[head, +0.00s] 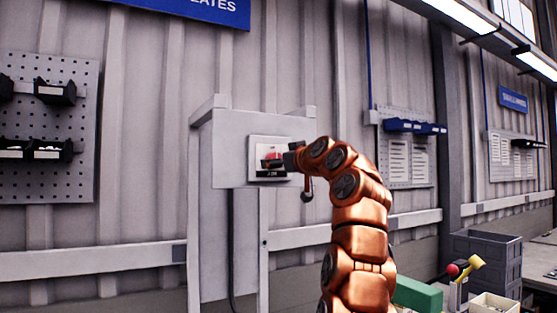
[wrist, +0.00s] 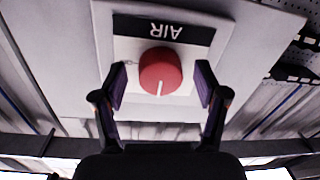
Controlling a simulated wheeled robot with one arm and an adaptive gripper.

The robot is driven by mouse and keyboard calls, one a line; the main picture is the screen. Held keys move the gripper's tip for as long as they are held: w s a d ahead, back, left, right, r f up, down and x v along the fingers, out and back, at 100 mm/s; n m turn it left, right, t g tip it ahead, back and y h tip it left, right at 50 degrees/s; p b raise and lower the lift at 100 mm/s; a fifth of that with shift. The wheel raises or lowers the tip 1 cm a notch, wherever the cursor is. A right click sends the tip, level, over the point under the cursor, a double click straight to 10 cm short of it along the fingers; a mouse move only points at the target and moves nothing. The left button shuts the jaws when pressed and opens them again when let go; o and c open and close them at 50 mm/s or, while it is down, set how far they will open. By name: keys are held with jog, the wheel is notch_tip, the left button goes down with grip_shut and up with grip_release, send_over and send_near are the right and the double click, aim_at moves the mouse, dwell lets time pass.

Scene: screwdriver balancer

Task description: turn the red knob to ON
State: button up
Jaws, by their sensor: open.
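The red knob (wrist: 160,70) sits on a white panel with a black strip lettered AIR (wrist: 163,28), upside down in the wrist view. A white pointer line on the knob points toward the bottom of that view, slightly left. In the head view the knob (head: 271,161) shows partly on the panel of the grey box (head: 228,150). My gripper (wrist: 160,86) is open, with one finger on each side of the knob; gaps show between the fingers and the knob. In the head view my gripper (head: 288,160) is in front of the panel. Any ON marking is too small to read.
A perforated board with black bins (head: 55,92) hangs at the left. Blue bins (head: 415,127) hang on the wall at the right. A grey crate (head: 486,262), a green block (head: 418,294) and a red-and-yellow item (head: 466,267) are at the lower right.

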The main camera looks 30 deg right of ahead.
jog(key=c, duration=1.2)
jog(key=shift+o, duration=0.2)
jog(key=shift+m, duration=0.6)
jog(key=m+p, duration=0.1)
jog(key=m, duration=0.3)
jog(key=m+p, duration=0.1)
jog(key=m, duration=0.3)
jog(key=m+p, duration=0.1)
jog(key=m, duration=0.3)
jog(key=shift+a+m+t+h+p, duration=0.25)
jog(key=shift+m+t+h+p, duration=0.05)
jog(key=shift+p, duration=0.1)
jog(key=shift+r+m+h, duration=0.15)
jog(key=shift+m+h, duration=0.15)
jog(key=shift+m, duration=2.1)
